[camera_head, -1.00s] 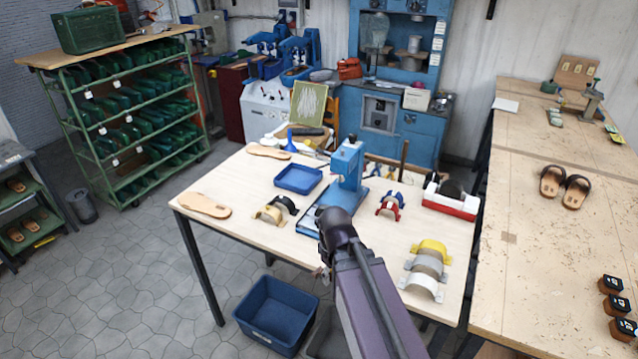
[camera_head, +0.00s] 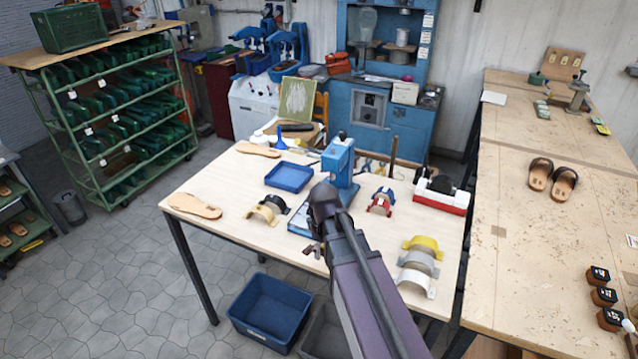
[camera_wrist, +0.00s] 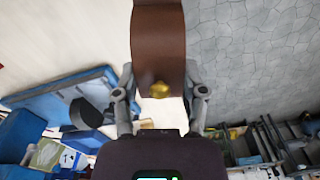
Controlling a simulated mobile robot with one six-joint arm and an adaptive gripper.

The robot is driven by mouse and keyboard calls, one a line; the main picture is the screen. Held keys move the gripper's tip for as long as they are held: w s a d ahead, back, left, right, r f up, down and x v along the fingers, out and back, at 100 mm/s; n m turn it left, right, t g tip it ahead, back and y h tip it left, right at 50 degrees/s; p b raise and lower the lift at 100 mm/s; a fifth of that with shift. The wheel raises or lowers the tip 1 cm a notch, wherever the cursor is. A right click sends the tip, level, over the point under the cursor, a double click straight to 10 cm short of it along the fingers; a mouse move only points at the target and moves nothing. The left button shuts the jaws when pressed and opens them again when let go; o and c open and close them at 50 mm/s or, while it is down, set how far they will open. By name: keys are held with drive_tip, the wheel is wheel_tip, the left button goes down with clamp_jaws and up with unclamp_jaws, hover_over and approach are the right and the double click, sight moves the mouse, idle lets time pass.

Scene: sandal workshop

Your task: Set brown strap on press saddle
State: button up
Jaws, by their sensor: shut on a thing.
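The brown strap (camera_wrist: 158,40) is a curved brown band with a round brass-coloured piece near its end. In the wrist view it stands between the fingers of my gripper (camera_wrist: 160,92), which is shut on it. In the head view my gripper (camera_head: 313,248) is mostly hidden behind my arm, near the front edge of the table by the press base. The blue press (camera_head: 341,160) stands on the table. Its base also shows at the left of the wrist view (camera_wrist: 58,96), with a dark rounded form (camera_wrist: 88,115) that may be the saddle. My arm hides the saddle in the head view.
On the table (camera_head: 235,185) are a blue tray (camera_head: 289,177), a sole (camera_head: 194,206), tan and black straps (camera_head: 265,210), a red and blue strap (camera_head: 381,201), and yellow, grey and white straps (camera_head: 420,262). A blue bin (camera_head: 270,307) stands on the floor below.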

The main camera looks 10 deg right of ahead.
drive_tip(key=w+d+r+n+p, duration=0.1)
drive_tip(key=w, duration=0.6)
drive_tip(key=w+r+n+p, duration=0.1)
drive_tip(key=w+r+p, duration=0.1)
drive_tip(key=w, duration=0.6)
drive_tip(key=w+d+r+n+p, duration=0.1)
drive_tip(key=w+r, duration=0.1)
drive_tip(key=w, duration=0.5)
drive_tip(key=shift+w+d+p, duration=0.15)
drive_tip(key=shift+d+p, duration=0.15)
drive_tip(key=shift+d, duration=0.05)
drive_tip(key=shift+f+b, duration=0.2)
drive_tip(key=shift+b, duration=0.1)
drive_tip(key=shift+f+b, duration=3.7)
drive_tip(key=shift+f+b, duration=0.3)
drive_tip(key=o, duration=1)
drive_tip(key=shift+c, duration=0.2)
drive_tip(key=shift+o, duration=0.4)
drive_tip(key=shift+r, duration=0.1)
